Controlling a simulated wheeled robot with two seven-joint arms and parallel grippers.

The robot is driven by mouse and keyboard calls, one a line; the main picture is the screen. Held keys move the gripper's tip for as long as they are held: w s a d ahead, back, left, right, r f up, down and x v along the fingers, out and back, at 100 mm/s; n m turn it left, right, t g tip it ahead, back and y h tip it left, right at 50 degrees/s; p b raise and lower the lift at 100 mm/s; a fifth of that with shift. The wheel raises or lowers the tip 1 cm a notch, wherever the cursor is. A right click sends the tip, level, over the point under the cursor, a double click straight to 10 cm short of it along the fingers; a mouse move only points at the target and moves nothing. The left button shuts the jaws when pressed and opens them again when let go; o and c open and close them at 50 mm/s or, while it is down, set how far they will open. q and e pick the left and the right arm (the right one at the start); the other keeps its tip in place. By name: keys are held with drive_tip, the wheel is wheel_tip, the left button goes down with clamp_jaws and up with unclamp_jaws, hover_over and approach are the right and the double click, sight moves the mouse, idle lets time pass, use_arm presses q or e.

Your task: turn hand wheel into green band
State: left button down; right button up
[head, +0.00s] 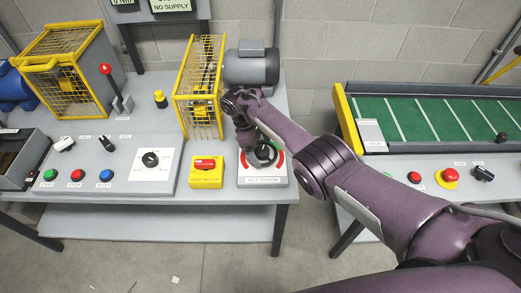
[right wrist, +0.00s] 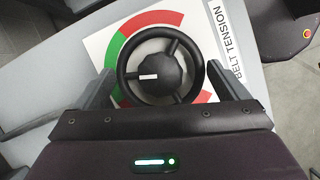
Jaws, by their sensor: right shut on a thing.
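The black hand wheel (head: 267,153) sits on the belt tension panel (head: 263,181) at the front right of the left bench. In the right wrist view the wheel (right wrist: 188,48) has three spokes, and a white mark on its hub points left. A green band (right wrist: 114,45) shows on the left of the dial around it, with red (right wrist: 138,22) at the top and lower right. My right gripper (right wrist: 160,72) is shut on the hand wheel, one finger on each side. In the head view my right gripper (head: 256,150) partly hides the wheel. My left gripper is out of view.
A yellow box with a red switch (head: 205,163) stands just left of the panel. A yellow mesh guard (head: 199,85) and grey motor (head: 251,66) stand behind. A green conveyor (head: 435,118) is at the right, with a floor gap between the benches.

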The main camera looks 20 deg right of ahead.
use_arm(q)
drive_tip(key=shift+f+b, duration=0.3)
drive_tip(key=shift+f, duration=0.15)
use_arm(e)
drive_tip(key=shift+m, duration=0.7)
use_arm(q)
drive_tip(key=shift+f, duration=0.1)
use_arm(e)
drive_tip(key=shift+y, duration=0.3)
drive_tip(key=o, duration=0.6)
drive_tip(key=shift+o, duration=0.2)
